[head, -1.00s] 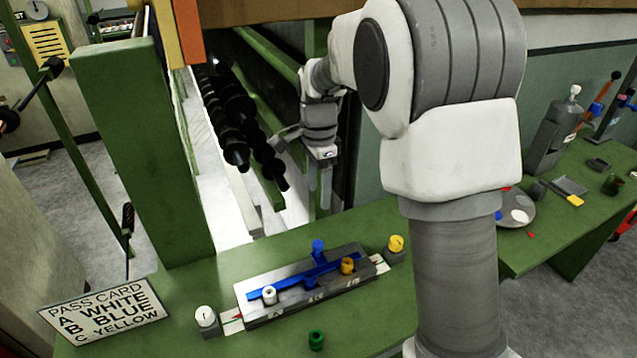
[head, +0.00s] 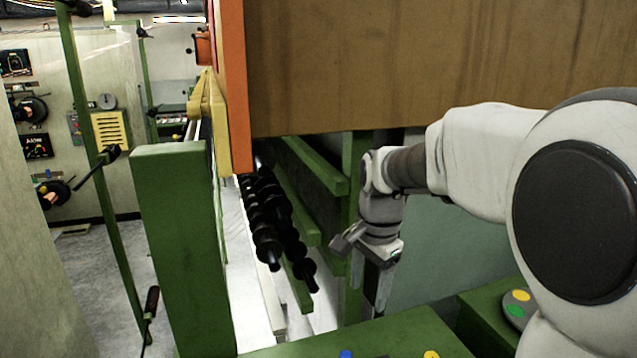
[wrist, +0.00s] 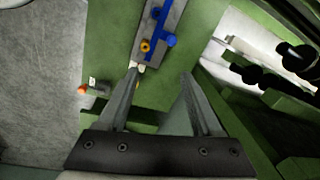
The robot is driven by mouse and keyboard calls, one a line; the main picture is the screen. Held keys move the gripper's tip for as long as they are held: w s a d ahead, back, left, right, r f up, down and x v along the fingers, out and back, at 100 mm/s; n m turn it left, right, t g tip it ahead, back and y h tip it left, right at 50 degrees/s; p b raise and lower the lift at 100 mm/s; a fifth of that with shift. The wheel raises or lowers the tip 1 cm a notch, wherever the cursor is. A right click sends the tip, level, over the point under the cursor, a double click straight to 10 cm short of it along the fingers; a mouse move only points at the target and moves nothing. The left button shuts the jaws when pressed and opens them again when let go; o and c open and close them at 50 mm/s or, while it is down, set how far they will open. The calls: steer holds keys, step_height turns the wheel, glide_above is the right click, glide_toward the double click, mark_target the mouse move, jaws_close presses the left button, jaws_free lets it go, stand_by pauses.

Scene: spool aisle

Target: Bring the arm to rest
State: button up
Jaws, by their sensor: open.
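My gripper (head: 378,290) hangs pointing down at the end of my bent arm, just right of the dark screw-like rollers. In the wrist view its two fingers (wrist: 159,74) are spread apart with nothing held between them. Beyond the fingertips lies the grey fixture (wrist: 168,34) on the green bench. A blue bar and blue peg (wrist: 168,41) and an orange-yellow spool (wrist: 145,46) sit on it. A small pale piece shows close to the left fingertip; whether they touch I cannot tell.
The dark rollers (head: 268,222) slope beside green rails. A green post (head: 172,250) stands left of them, and a wooden panel (head: 430,65) hangs above my arm. The green bench (head: 390,335) fills the lower middle. Grey floor (head: 95,285) is open at left.

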steer(key=s+d+r+n+t, duration=0.1)
steer(key=s+n, duration=0.4)
steer(key=s, duration=0.5)
steer(key=s+d+r+n+t, duration=0.2)
steer(key=s+n, duration=0.4)
steer(key=s, duration=0.4)
steer(key=shift+s+d+r+t, duration=0.3)
steer(key=shift+d+t, duration=0.3)
steer(key=shift+d, duration=0.25)
